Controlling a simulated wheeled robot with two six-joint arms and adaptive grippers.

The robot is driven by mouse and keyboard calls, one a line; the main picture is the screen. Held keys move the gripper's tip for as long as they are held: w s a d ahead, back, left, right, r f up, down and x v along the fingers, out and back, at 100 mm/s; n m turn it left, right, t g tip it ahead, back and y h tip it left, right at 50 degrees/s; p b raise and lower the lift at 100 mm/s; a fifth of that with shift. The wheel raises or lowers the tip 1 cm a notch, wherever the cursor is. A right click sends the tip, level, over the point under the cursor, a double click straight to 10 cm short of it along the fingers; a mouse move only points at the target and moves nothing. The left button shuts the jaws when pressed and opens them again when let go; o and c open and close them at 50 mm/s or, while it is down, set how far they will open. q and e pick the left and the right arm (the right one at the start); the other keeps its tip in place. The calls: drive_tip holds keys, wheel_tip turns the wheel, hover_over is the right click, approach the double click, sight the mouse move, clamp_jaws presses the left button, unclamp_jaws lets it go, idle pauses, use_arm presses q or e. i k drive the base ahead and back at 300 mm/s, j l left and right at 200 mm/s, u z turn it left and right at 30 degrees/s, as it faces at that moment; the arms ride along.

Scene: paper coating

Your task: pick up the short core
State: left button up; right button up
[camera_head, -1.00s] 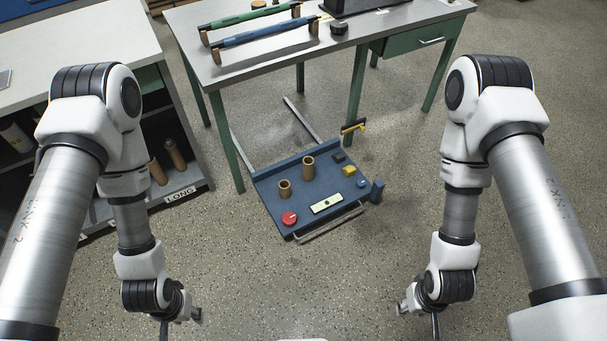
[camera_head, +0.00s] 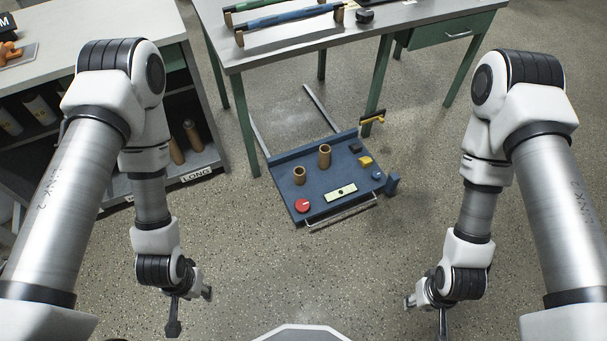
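Two brown cardboard cores stand upright on a low blue tray (camera_head: 322,194) near the floor. The shorter core (camera_head: 299,176) is at the left, and a taller core (camera_head: 324,157) stands just right of and behind it. My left gripper (camera_head: 190,309) hangs at the lower left, its fingers apart and nothing between them. My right gripper (camera_head: 426,312) hangs at the lower right, also with fingers apart and empty. Both are well away from the tray and the cores.
The tray also carries a red round button (camera_head: 302,205), a pale panel (camera_head: 341,192) and small yellow and dark parts. A grey worktable (camera_head: 300,45) stands behind. A shelf labelled LONG (camera_head: 197,175) at left holds more cores. Floor in front is clear.

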sight(300, 172)
drive_tip(key=i+l, duration=0.15)
drive_tip(key=i, duration=0.3)
drive_tip(key=i+l+u, duration=0.1)
drive_tip(key=i, duration=0.4)
drive_tip(key=i+l, duration=0.3)
drive_tip(key=i, duration=0.15)
drive_tip(key=u, duration=0.05)
